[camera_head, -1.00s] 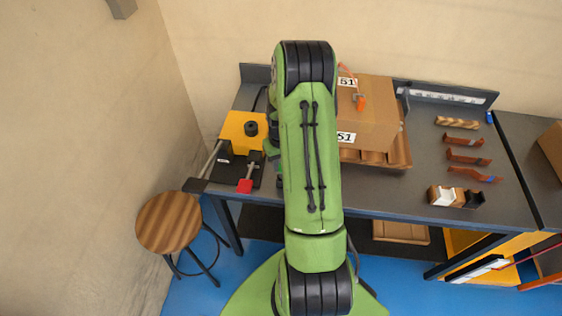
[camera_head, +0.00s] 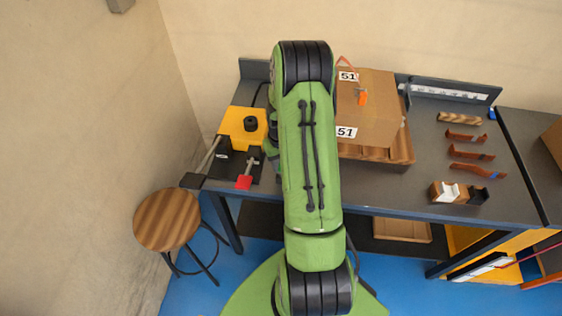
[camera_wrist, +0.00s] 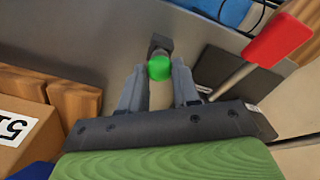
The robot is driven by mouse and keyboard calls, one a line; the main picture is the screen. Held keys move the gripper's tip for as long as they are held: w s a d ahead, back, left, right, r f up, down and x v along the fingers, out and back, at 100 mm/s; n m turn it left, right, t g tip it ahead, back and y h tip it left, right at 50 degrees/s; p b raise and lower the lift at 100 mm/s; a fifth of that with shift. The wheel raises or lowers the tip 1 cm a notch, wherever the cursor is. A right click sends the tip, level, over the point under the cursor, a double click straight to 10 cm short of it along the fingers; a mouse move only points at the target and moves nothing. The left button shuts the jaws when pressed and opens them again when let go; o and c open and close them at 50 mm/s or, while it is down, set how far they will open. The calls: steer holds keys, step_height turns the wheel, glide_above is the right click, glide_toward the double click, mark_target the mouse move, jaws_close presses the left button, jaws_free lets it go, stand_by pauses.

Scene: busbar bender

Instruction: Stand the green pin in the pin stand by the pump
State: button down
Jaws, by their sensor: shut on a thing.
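In the wrist view the round head of the green pin (camera_wrist: 159,68) sits between the fingertips of my gripper (camera_wrist: 159,80). A small dark grey block (camera_wrist: 160,42), possibly the pin stand, shows just beyond the green head. I cannot tell whether the pin touches it. The yellow pump (camera_head: 243,127) with a black cap is at the left end of the bench in the head view. My arm hides the gripper and the pin there.
A red-ended lever (camera_head: 244,182) is near the pump; its red end also shows in the wrist view (camera_wrist: 277,38). A cardboard box (camera_head: 368,105) marked 51 stands right of my arm. Bent copper bars (camera_head: 470,154) lie at right. A stool (camera_head: 167,220) stands in front.

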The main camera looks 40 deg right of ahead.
steer(key=shift+f+b, duration=0.4)
steer(key=shift+f, duration=0.1)
steer(key=c, duration=0.7)
jaws_free()
steer(key=shift+r, duration=0.1)
steer(key=shift+c, duration=0.2)
step_height(320, 180, up, 16)
steer(key=p, duration=0.1)
steer(key=shift+p, duration=0.4)
